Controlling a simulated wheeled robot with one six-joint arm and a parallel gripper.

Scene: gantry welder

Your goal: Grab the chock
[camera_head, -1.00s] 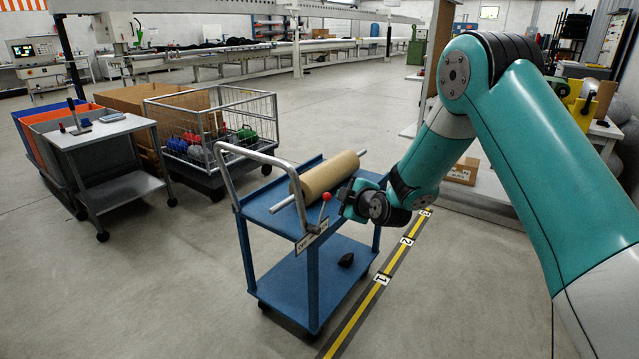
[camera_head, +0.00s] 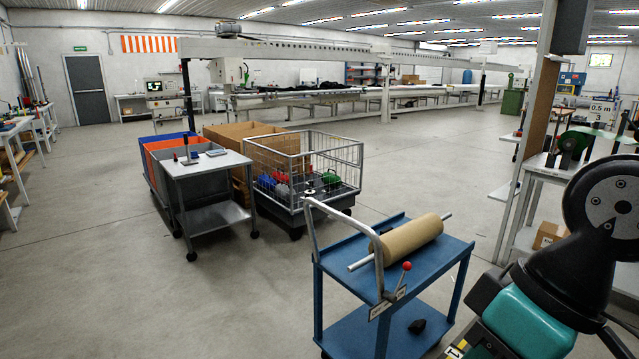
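A small black wedge-like block (camera_head: 417,326), which looks like the chock, lies on the lower shelf of the blue cart (camera_head: 345,334). It is small and dark, so its exact shape is hard to tell. My arm is folded in the lower right corner, to the right of the cart. My gripper's fingers do not show; they are hidden behind the arm or outside the picture.
A brown roll on a metal bar (camera_head: 412,236) lies on the cart's top, near a red-knobbed lever (camera_head: 406,267). A wire cage trolley (camera_head: 305,170) and a grey table trolley (camera_head: 207,166) stand behind to the left. Open floor lies at front left.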

